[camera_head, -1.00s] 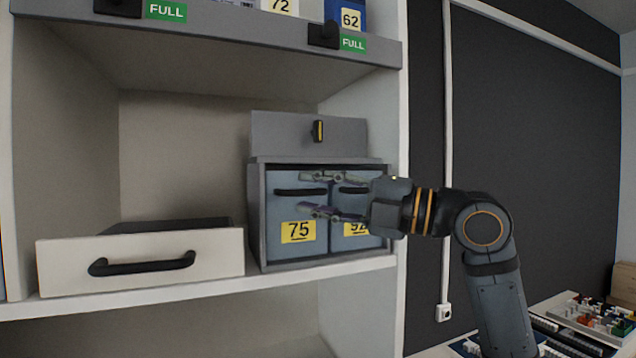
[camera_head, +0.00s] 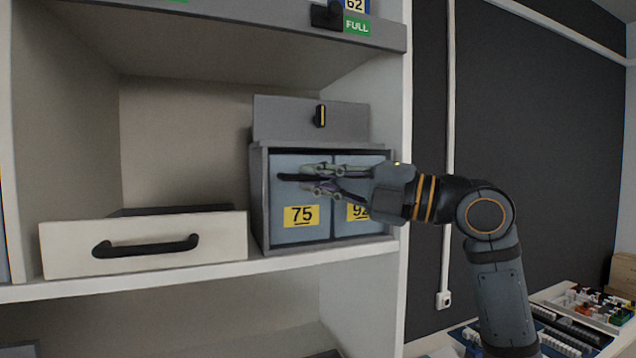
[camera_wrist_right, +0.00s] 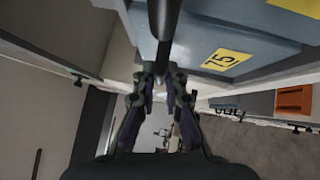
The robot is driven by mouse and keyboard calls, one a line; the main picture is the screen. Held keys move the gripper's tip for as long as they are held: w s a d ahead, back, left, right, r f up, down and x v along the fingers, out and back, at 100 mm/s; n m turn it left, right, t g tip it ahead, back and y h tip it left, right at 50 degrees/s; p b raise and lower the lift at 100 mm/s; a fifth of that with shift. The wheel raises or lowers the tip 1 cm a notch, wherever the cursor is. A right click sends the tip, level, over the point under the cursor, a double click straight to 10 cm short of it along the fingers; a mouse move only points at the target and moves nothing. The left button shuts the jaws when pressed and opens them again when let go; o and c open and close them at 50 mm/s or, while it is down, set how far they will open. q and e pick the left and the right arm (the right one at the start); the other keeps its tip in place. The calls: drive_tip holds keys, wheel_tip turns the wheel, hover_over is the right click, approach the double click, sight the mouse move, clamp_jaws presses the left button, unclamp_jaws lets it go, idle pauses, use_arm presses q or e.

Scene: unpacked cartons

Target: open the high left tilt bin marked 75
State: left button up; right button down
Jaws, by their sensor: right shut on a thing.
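The tilt bin marked 75 (camera_head: 301,233) is a grey-blue front on the left of a grey two-bin housing on the shelf. It looks closed, with a dark horizontal handle (camera_head: 290,177) near its top. My right gripper (camera_head: 312,181) reaches in from the right and is shut on that handle. In the right wrist view the fingertips (camera_wrist_right: 161,72) meet around the black handle bar, beside the yellow 75 label (camera_wrist_right: 227,60). The fingers hide the right part of the handle in the head view. My left gripper is not in view.
The bin marked 92 (camera_head: 362,228) sits right beside, partly behind my gripper. A grey box (camera_head: 290,121) with a dark and yellow latch is on top. A white drawer (camera_head: 145,262) stands left on the shelf (camera_head: 200,276). The shelf's right upright (camera_head: 400,285) is near my arm.

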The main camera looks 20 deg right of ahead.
drive_tip(key=s+f+n+y+b, duration=0.6)
drive_tip(key=n+b, duration=0.1)
drive_tip(key=b, duration=0.9)
drive_tip(key=shift+n+b, duration=0.35)
drive_tip(key=shift+n, duration=0.05)
drive_tip(key=shift+s+d, duration=0.1)
drive_tip(key=c, duration=1.4)
unclamp_jaws()
drive_tip(key=shift+d, duration=0.1)
